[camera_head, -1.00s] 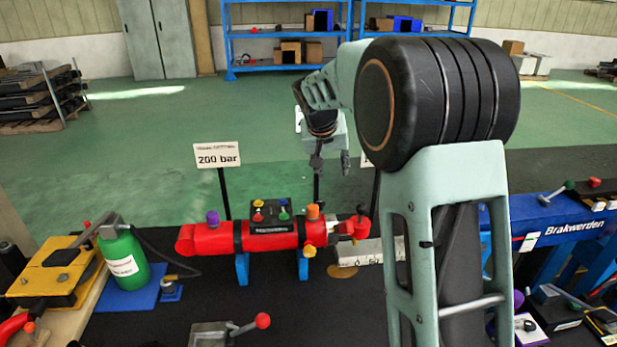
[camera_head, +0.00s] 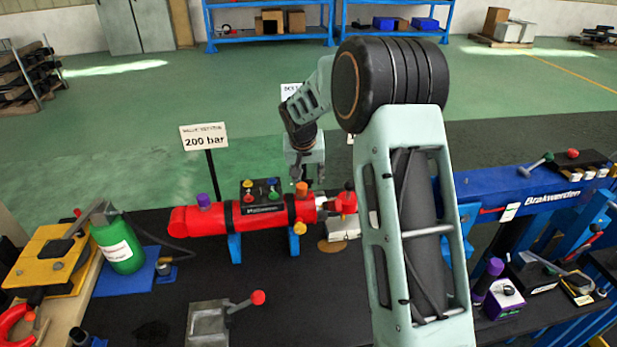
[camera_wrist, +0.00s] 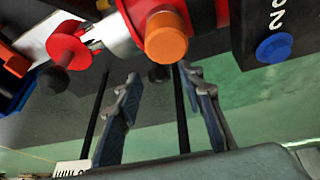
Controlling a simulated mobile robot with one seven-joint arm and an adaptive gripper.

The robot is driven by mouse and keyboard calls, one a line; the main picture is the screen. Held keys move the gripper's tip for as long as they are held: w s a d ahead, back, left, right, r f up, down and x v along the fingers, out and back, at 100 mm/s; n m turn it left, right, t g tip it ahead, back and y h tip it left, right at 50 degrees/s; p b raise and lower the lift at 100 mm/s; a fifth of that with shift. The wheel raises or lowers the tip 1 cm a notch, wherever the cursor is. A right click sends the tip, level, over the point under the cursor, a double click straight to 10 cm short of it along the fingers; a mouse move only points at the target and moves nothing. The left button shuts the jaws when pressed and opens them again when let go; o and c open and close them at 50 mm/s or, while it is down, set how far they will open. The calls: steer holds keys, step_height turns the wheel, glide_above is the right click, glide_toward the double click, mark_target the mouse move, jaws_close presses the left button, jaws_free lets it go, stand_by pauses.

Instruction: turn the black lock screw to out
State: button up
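The red cylinder (camera_head: 215,221) lies on blue supports on the dark bench. My gripper (camera_head: 302,188) is just behind and above its right end in the head view. In the wrist view my gripper (camera_wrist: 158,84) is open, its two fingers apart. A small black knob (camera_wrist: 159,73) shows between the fingertips, beside the orange knob (camera_wrist: 166,38); it looks like the black lock screw, and I cannot tell whether the fingers touch it. It is hidden in the head view.
A 200 bar sign (camera_head: 204,140) stands on a post behind the cylinder. A panel with coloured knobs (camera_head: 262,196) is left of my gripper. A green bottle (camera_head: 122,249) stands at the left, a blue Brakwerden beam (camera_head: 535,188) at the right.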

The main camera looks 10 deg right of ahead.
steer(key=shift+w+f, duration=0.1)
steer(key=shift+f, duration=0.2)
jaws_close()
